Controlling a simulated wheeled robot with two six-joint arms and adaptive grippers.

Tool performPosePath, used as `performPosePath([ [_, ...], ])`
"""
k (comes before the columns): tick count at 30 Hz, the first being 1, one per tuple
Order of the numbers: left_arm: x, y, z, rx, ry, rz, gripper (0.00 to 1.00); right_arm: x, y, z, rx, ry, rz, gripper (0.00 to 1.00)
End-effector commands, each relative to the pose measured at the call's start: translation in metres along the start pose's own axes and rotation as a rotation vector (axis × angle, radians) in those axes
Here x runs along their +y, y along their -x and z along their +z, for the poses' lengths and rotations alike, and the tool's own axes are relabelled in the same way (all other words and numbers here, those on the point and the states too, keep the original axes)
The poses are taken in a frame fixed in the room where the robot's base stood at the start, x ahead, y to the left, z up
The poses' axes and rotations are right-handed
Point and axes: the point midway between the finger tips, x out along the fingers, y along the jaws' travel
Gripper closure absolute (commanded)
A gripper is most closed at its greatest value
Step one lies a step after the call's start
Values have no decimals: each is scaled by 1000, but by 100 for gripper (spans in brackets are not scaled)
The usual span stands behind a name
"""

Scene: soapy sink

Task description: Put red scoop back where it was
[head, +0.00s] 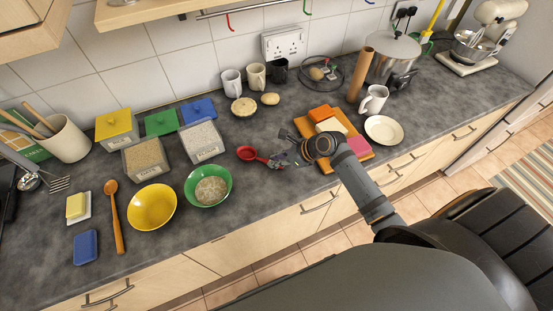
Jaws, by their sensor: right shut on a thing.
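The red scoop (246,153) is in the head view near the middle of the counter, its bowl to the left and its handle pointing right. My right gripper (277,159) reaches in from the right and is shut on the scoop's handle end. The fingers partly hide the handle. I cannot tell whether the scoop touches the counter or is just above it. My left gripper is not in view.
An orange board (361,150) with food-like blocks lies by my right wrist. A rail (262,8) with coloured hooks runs along the wall.

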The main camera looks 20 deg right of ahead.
Motion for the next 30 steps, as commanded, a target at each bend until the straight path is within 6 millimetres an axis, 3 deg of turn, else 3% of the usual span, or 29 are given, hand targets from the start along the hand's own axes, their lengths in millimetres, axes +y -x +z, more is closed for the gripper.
performPosePath([
  [5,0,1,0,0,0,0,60,0,-1,-1,0,0,0,100],
  [6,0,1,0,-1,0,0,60,0,-1,-1,0,0,0,81],
  [10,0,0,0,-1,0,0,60,0,-1,-1,1,0,0,63],
  [20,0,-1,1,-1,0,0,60,0,0,0,0,1,0,62],
  [23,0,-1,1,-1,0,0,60,-1,11,-1,3,4,-3,62],
  [30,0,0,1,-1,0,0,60,-1,59,-2,9,7,-3,62],
])
